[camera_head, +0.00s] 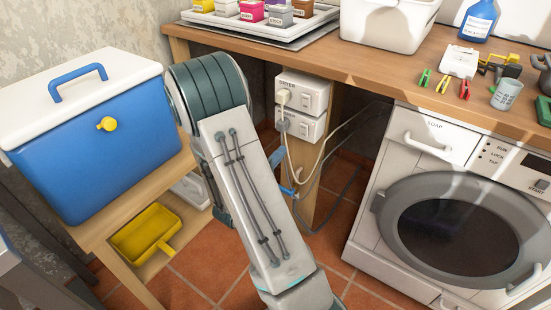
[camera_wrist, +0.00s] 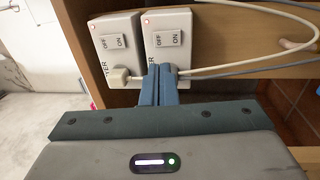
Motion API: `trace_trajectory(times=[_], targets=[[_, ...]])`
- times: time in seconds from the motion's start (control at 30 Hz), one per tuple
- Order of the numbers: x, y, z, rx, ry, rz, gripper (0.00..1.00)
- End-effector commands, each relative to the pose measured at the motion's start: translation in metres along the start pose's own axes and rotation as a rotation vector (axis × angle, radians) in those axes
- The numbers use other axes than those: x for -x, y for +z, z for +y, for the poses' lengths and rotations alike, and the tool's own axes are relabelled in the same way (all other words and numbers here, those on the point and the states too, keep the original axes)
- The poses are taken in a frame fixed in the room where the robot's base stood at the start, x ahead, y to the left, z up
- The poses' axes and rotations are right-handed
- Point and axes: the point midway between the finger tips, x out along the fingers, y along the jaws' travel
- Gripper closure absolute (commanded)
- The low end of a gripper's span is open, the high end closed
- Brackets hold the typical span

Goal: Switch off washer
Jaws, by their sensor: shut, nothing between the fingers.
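Two white switch boxes sit side by side in the wrist view. The left box (camera_wrist: 116,47) has a label ending in "YER", and the head view shows it as the upper box (camera_head: 303,92), marked DRYER. The right box (camera_wrist: 167,35) is the lower one (camera_head: 301,124) in the head view; its label is mostly hidden. Each has an OFF/ON rocker and a small red light; the right rocker (camera_wrist: 168,39) is uncovered. My gripper (camera_wrist: 160,70) is shut and empty, its tips over the lower part of the right box; contact is unclear. The washer (camera_head: 395,205) stands at the right.
A white plug (camera_wrist: 122,77) is in the left box, and cables (camera_wrist: 250,62) run right from the boxes. The boxes are on the wooden leg under the workbench (camera_head: 380,78).

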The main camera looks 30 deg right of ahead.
Motion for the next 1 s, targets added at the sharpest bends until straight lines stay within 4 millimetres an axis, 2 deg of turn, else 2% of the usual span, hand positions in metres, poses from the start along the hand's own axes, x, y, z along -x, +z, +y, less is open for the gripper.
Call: trace_trajectory(times=[0.03, 0.2, 0.43, 0.63, 1.0], targets=[[-0.012, 0.002, -0.001, -0.001, 0.002, -0.006, 1.00], [-0.049, 0.001, -0.001, -0.001, 0.002, -0.005, 1.00], [-0.084, 0.001, -0.001, 0.000, 0.002, -0.002, 1.00], [-0.096, 0.000, 0.000, 0.000, 0.000, 0.000, 1.00], [-0.096, -0.001, 0.001, 0.000, -0.003, 0.003, 1.00]])
